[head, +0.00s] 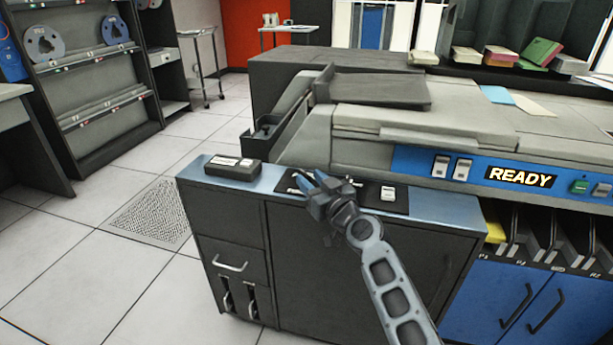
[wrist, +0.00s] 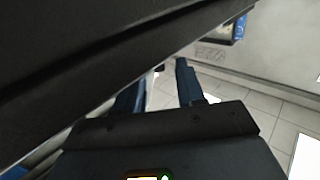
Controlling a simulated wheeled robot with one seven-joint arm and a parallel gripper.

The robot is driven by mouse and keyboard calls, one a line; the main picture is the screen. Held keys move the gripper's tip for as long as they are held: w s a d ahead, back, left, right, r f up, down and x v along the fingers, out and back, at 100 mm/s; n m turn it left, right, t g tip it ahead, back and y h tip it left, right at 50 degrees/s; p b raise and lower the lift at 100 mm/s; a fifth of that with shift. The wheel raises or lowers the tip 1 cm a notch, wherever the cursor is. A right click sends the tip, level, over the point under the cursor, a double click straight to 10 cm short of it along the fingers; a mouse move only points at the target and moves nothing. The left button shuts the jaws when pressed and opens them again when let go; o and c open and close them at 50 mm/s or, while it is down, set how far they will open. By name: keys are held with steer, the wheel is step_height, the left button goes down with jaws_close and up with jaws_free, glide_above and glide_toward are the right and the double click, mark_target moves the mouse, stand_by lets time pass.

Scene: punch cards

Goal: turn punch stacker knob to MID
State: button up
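The dark control panel (head: 370,192) lies on the blue-edged top of the low cabinet, in front of the big machine. My gripper (head: 311,182) is over the left part of this panel, and its blue fingers reach to the upper left. I cannot make out the stacker knob or its marks; the gripper covers part of the panel. In the wrist view my gripper's two blue fingers (wrist: 160,86) stand apart, with a small light patch seen between them. I cannot tell whether they touch anything. A dark surface fills the upper left there and partly hides the left finger.
A black box with a pale label (head: 233,167) sits on the cabinet top, left of the panel. A white switch (head: 388,193) is on the panel's right. The machine's lit READY display (head: 521,177) is further right. Tiled floor is free at left.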

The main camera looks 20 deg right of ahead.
steer(key=shift+w+a, duration=0.2)
steer(key=shift+w, duration=1.1)
steer(key=shift+c, duration=0.3)
jaws_close()
